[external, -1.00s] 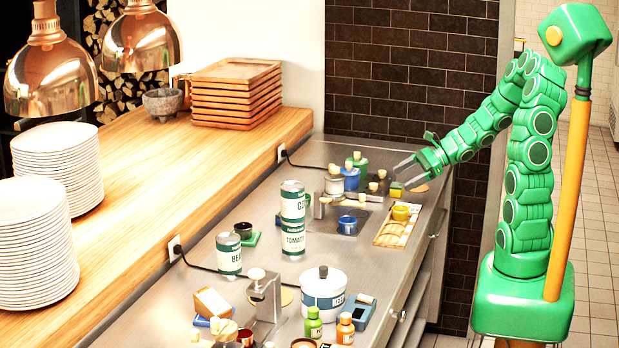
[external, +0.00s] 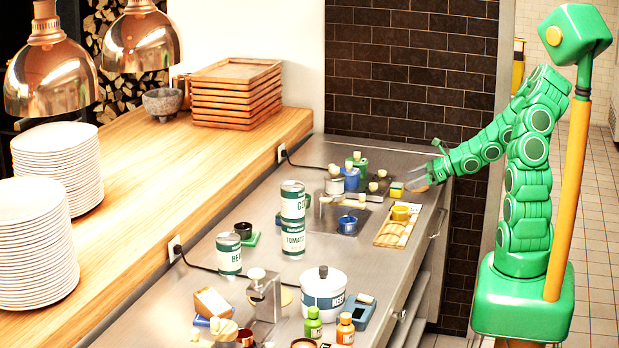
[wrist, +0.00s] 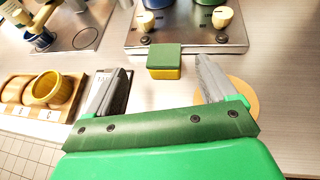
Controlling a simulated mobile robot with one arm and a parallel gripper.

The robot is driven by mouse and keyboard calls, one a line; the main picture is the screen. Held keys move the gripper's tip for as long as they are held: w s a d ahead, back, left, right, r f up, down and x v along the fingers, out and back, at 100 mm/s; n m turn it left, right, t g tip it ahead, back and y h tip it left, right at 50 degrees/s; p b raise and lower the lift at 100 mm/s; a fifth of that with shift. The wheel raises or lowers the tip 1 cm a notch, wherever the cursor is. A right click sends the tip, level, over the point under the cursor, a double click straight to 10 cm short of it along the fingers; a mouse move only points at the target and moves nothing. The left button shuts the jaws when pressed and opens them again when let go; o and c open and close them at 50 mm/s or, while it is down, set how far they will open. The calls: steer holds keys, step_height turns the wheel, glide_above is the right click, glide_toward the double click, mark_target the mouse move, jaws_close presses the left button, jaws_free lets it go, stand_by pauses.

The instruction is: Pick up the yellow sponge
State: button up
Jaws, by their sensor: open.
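The yellow sponge (wrist: 164,72) has a green top layer and lies on the steel counter. In the wrist view it is ahead of my open gripper (wrist: 160,85), roughly centred between the two grey fingers and apart from them. In the external view the sponge (external: 397,187) is small, near the counter's right edge. My gripper (external: 420,180) is just to its right, with its fingers spread toward it and nothing between them.
A metal plate with knobs (wrist: 187,37) stands just beyond the sponge. A round tan disc (wrist: 236,98) lies beside the right finger. A wooden holder (wrist: 15,92) with a yellow cup (wrist: 50,89) is at left.

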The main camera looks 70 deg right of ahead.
mark_target(399, 185)
steer(key=shift+d+x, duration=0.2)
steer(key=shift+x, duration=2.25)
steer(key=shift+f, duration=0.1)
steer(key=c, duration=1.2)
steer(key=shift+r, duration=5)
